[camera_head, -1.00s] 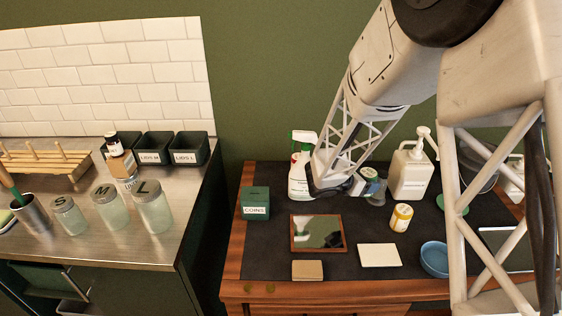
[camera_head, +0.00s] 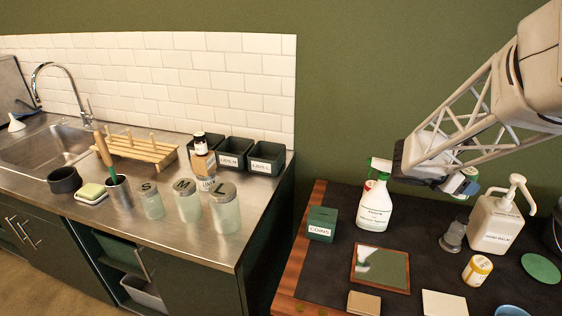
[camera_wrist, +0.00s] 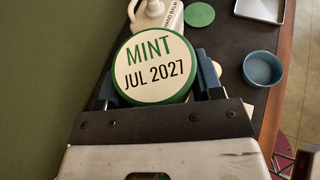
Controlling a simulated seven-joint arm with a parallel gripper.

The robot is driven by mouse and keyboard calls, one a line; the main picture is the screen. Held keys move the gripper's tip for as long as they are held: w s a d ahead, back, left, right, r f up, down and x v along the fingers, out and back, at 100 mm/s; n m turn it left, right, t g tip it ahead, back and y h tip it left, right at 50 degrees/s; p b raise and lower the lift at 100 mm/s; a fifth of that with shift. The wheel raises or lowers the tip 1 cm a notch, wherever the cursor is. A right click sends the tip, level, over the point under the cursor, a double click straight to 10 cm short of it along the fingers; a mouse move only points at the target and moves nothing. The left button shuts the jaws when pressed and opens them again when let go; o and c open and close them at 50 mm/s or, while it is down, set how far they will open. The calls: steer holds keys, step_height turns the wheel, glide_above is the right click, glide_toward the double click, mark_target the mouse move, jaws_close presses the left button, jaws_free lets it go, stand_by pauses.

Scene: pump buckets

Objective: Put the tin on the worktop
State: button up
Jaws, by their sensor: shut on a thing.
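My gripper (camera_wrist: 152,92) is shut on a round tin with a green rim and a pale lid marked MINT JUL 2027 (camera_wrist: 155,65) in the wrist view. The steel worktop (camera_head: 262,197) with the sink is at the left, apart from my gripper.
On the worktop stand lidded jars S, M and L (camera_head: 188,204), labelled bins (camera_head: 266,158), a brown bottle and a wooden rack (camera_head: 140,148). On the table are a spray bottle (camera_head: 375,208), hand balm bottle (camera_head: 495,226), coins box (camera_head: 321,224) and mirror (camera_head: 381,268). The worktop's front right is bare.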

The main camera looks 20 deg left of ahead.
step_height(320, 180, up, 9)
steer(key=shift+f, duration=0.1)
steer(key=shift+s+a+f+m+g, duration=0.35)
steer(key=shift+a+f+m+g, duration=0.25)
steer(key=shift+a+f+g, duration=0.1)
steer(key=shift+s+a+f+m+g+y, duration=1.4)
steer(key=shift+a+m+g+y, duration=1.3)
steer(key=shift+a+m, duration=1.75)
steer(key=shift+s+a+f+m+g+y, duration=1.4)
steer(key=shift+a+m+g+y, duration=1.4)
steer(key=shift+a, duration=2.5)
steer(key=shift+s+a+f+m+g+y, duration=1.65)
steer(key=shift+a+m+g, duration=1.65)
steer(key=shift+a+m, duration=1.45)
steer(key=a+r+m+t+y, duration=0.5)
steer(key=a+m+y, duration=0.15)
steer(key=a, duration=0.45)
steer(key=a+r+m+t+y, duration=0.5)
steer(key=a+r+m, duration=0.15)
steer(key=a, duration=0.45)
step_height(320, 180, down, 19)
steer(key=shift+w+d, duration=0.25)
steer(key=shift+w, duration=0.15)
